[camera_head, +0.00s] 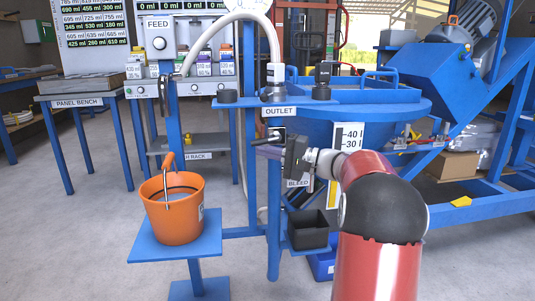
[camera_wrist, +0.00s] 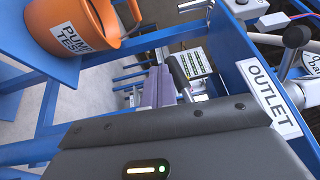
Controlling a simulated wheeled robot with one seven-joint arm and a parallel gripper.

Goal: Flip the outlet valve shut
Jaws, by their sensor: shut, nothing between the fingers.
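The OUTLET label (camera_head: 279,111) is on the blue frame in the head view, and it also shows at the right of the wrist view (camera_wrist: 270,97). Just below it is a small dark and metal fitting (camera_head: 279,134), seemingly the outlet valve. My gripper (camera_head: 258,146) is shut and empty, reaching left in front of the post below the label. My gripper partly hides the valve area.
An orange bucket (camera_head: 174,207) stands on a blue platform (camera_head: 147,247) at left. A black open box (camera_head: 308,228) sits below my gripper. A blue tank (camera_head: 340,125) with a level scale stands behind my arm. A pale hose (camera_head: 222,35) arches above. Floor at left is clear.

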